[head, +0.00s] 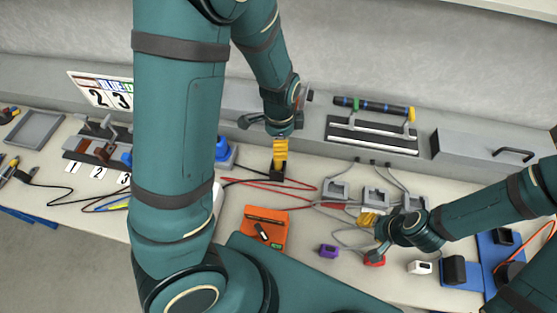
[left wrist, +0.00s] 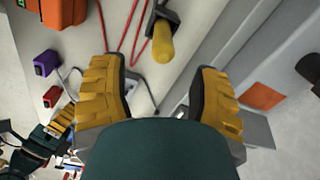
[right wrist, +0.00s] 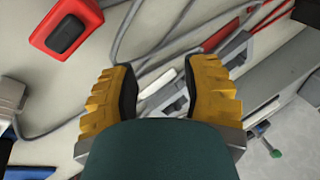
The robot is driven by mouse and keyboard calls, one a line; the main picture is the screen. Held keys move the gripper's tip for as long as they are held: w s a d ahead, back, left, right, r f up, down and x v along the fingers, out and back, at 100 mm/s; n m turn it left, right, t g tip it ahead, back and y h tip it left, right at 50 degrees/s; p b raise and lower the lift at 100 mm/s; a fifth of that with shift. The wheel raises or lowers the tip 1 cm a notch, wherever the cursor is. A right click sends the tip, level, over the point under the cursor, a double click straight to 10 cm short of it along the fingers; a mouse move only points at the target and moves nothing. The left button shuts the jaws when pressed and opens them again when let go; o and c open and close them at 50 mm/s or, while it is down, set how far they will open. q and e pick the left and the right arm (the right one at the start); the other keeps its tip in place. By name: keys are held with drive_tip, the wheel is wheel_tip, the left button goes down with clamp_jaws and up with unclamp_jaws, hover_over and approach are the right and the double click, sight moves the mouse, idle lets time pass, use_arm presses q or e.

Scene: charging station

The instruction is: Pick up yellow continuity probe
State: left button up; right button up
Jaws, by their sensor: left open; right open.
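The yellow continuity probe (left wrist: 163,42) shows as a rounded yellow handle at a dark holder (left wrist: 160,15) in the left wrist view. It lies just beyond the gap between my left fingertips, apart from both. In the head view my left gripper (head: 280,153) hangs over the black holder (head: 278,173) and hides most of the probe. My left gripper is open and empty, as its spread fingers in the left wrist view (left wrist: 158,78) show. My right gripper (head: 369,220) is open over the grey clips and cables; its spread fingers also show in the right wrist view (right wrist: 160,70).
An orange meter (head: 265,230), a purple block (head: 328,251), a red block (head: 375,261) and a white block (head: 420,267) sit along the front. Red and grey cables cross the bench. A tool rack (head: 373,133) and grey box (head: 485,158) stand behind.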

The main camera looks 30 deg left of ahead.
sight(278, 164)
use_arm(q)
wheel_tip(278, 164, down, 3)
drive_tip(key=shift+w+r, duration=0.1)
drive_tip(key=shift+w, duration=0.05)
use_arm(e)
drive_tip(key=shift+w+f, duration=0.2)
drive_tip(key=shift+f, duration=0.2)
use_arm(q)
drive_tip(key=shift+a+f+b, duration=0.1)
drive_tip(key=shift+f+b, duration=0.25)
drive_tip(key=shift+f, duration=0.5)
use_arm(e)
drive_tip(key=shift+s+f, duration=0.1)
use_arm(q)
drive_tip(key=f, duration=0.4)
drive_tip(key=shift+a+f+b, duration=0.15)
drive_tip(key=shift+a+b, duration=0.05)
drive_tip(key=shift+b, duration=0.15)
use_arm(e)
drive_tip(key=shift+f, duration=0.45)
use_arm(q)
clamp_jaws()
